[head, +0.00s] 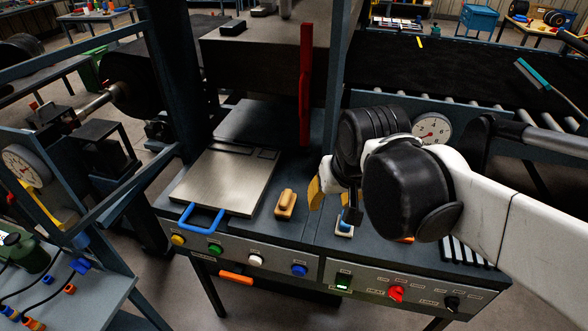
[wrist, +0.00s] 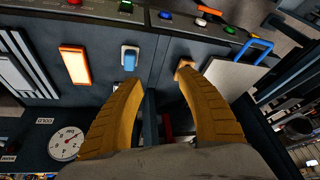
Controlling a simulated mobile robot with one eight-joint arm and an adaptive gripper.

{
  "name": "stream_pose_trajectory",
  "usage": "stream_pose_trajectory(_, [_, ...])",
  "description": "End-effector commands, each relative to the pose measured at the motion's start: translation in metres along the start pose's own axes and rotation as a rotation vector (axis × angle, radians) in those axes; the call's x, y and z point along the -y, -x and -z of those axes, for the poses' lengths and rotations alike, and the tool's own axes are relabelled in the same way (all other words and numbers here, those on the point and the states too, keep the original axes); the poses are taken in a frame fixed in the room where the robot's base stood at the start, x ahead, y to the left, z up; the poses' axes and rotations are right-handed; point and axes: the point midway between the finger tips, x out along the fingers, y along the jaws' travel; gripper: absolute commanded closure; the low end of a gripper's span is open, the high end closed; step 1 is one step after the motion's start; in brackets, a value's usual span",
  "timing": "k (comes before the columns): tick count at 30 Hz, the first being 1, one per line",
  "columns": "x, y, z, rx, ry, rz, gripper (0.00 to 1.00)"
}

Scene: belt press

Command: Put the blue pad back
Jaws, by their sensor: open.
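A small blue pad (head: 344,228) with a white border sits on the dark bench top behind the front panel, partly hidden by my gripper in the head view. It also shows in the wrist view (wrist: 130,59), beyond the left finger's tip. My gripper (head: 331,200) is above the bench between the pad and a tan block (head: 286,203). In the wrist view my gripper (wrist: 158,80) has its two yellow fingers wide apart, with nothing between them. The tan block (wrist: 183,70) shows at the right fingertip there; I cannot tell whether they touch.
A metal plate (head: 225,182) with a blue handle (head: 202,218) lies left of the tan block. A red upright bar (head: 306,85) stands behind. A glowing orange piece (wrist: 75,65) lies left of the pad in the wrist view. The front panel has several buttons and a red knob (head: 396,293).

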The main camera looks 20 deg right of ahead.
Motion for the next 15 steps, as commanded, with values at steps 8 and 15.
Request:
stream_pose_trajectory(8, [0.026,0.015,-0.038,-0.184,0.168,0.054,0.56])
stream_pose_trajectory(15, [0.029,0.016,-0.041,-0.208,0.187,0.06,0.56])
